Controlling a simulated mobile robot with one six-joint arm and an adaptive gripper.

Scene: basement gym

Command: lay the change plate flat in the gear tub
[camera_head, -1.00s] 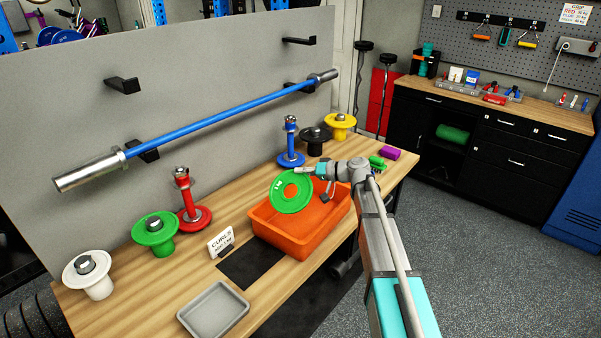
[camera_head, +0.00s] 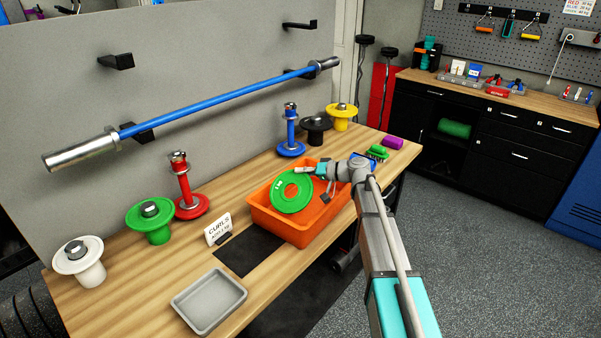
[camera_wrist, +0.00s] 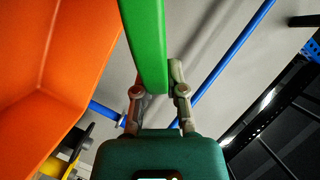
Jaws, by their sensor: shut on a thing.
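The change plate (camera_head: 280,200) is a green disc with a centre hole. My gripper (camera_head: 314,169) is shut on its upper right edge and holds it steeply tilted. The gear tub (camera_head: 318,226) is the orange open bin on the bench, and the plate hangs over and partly within its opening. I cannot tell whether the plate touches the tub. In the wrist view, the green plate (camera_wrist: 147,45) stands edge-on between my fingertips (camera_wrist: 158,85), with the orange tub wall (camera_wrist: 70,70) beside it at the left. The tub floor is largely hidden in the head view.
A card (camera_head: 217,229) and a grey tray (camera_head: 209,300) sit left and front of the tub. A blue post (camera_head: 291,138), a red post (camera_head: 187,190) and several coloured flanged pieces line the bench's back. A blue bar (camera_head: 215,103) hangs on the wall panel.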

